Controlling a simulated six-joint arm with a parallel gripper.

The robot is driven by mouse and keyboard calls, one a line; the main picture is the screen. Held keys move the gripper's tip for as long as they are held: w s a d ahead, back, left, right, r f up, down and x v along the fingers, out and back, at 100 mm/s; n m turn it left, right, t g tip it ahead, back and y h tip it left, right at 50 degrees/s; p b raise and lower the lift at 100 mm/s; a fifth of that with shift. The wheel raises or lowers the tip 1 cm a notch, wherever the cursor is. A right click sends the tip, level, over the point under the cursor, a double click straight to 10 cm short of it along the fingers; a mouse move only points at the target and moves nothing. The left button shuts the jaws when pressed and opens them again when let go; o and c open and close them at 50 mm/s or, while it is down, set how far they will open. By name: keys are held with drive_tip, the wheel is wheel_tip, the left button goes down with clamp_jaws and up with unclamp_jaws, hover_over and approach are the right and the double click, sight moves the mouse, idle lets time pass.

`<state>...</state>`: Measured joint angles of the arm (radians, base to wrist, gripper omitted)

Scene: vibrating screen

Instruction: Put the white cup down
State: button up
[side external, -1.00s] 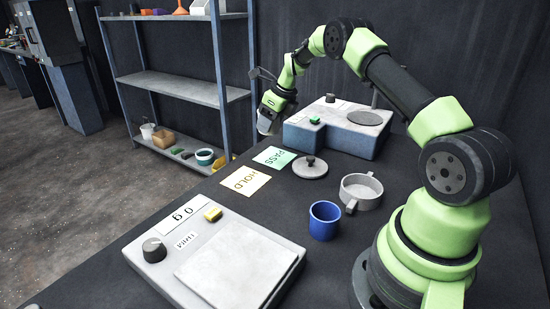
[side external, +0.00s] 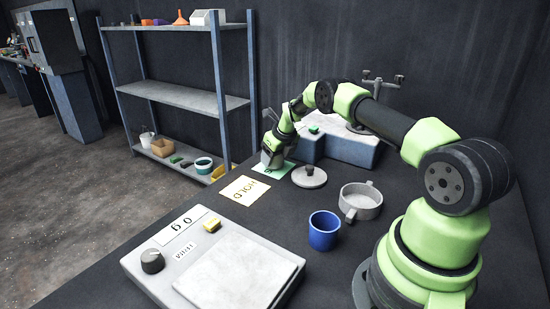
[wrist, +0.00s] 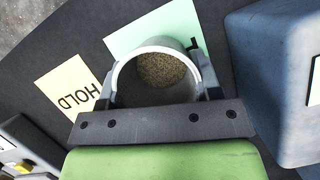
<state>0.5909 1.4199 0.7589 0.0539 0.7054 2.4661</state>
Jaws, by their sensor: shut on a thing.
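My gripper (wrist: 157,90) is shut on the white cup (wrist: 150,94). In the wrist view the cup's open mouth shows between the two fingers, with brown grains (wrist: 161,70) inside. The cup appears over the pale green card (wrist: 150,28), covering part of it. In the side view my gripper (side external: 271,158) is low over the green card (side external: 285,171), and the cup is small and mostly hidden there. I cannot tell whether its base touches the card.
The yellow HOLD card (side external: 244,189) lies nearer the camera. A round lid (side external: 309,177), a grey pot (side external: 361,201) and a blue cup (side external: 324,230) stand to the right. A blue-grey machine (side external: 340,148) is behind. A scale (side external: 240,275) is in front.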

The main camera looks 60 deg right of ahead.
drive_tip(key=shift+f, duration=0.25)
drive_tip(key=shift+f, duration=0.15)
drive_tip(key=o, duration=0.9)
